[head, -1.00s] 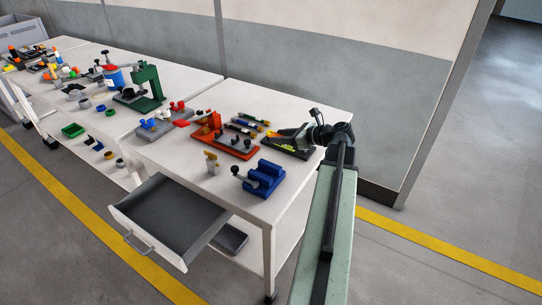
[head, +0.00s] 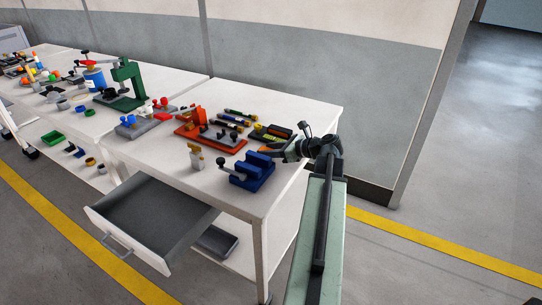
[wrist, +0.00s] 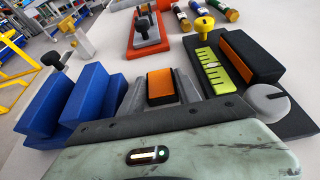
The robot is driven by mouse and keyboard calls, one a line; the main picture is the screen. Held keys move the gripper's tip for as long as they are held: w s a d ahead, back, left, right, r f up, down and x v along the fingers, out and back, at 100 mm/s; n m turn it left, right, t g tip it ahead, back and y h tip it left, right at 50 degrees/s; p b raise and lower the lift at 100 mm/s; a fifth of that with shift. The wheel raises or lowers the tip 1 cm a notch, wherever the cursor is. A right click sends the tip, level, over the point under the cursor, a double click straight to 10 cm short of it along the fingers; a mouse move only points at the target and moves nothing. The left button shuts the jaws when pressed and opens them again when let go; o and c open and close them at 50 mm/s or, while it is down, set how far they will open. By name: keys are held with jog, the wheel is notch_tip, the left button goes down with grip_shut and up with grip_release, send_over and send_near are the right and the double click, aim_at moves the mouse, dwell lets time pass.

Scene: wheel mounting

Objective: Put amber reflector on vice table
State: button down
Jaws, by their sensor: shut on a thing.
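The amber reflector (wrist: 160,87) is a small orange block with a dark edge, held between my gripper's jaws (wrist: 160,98) in the wrist view. In the head view my gripper (head: 270,151) is shut on it at the right part of the vice table (head: 312,112), just behind the blue vice (head: 250,172). The vice also shows left of the jaws in the wrist view (wrist: 75,105). I cannot tell whether the reflector touches the tabletop.
A black tray (wrist: 285,115) with a yellow-green piece and another orange-faced block lies right of the jaws. An orange fixture (head: 210,130), several dark cylinders and a small beige stand (head: 196,158) share the table. An open drawer (head: 150,222) juts out in front.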

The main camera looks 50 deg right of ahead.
jog(key=shift+f, duration=0.15)
jog(key=c, duration=0.9)
grip_release()
jog(key=shift+o, duration=0.2)
jog(key=shift+r, duration=0.2)
jog(key=shift+s+r, duration=0.2)
jog(key=shift+r, duration=0.1)
jog(key=p+v, duration=0.4)
jog(key=v, duration=0.6)
jog(key=shift+s+d+r+p, duration=0.1)
jog(key=shift+s+d+p, duration=0.05)
jog(key=shift+s+p, duration=0.2)
jog(key=shift+s+d, duration=0.1)
jog(key=shift+s, duration=0.3)
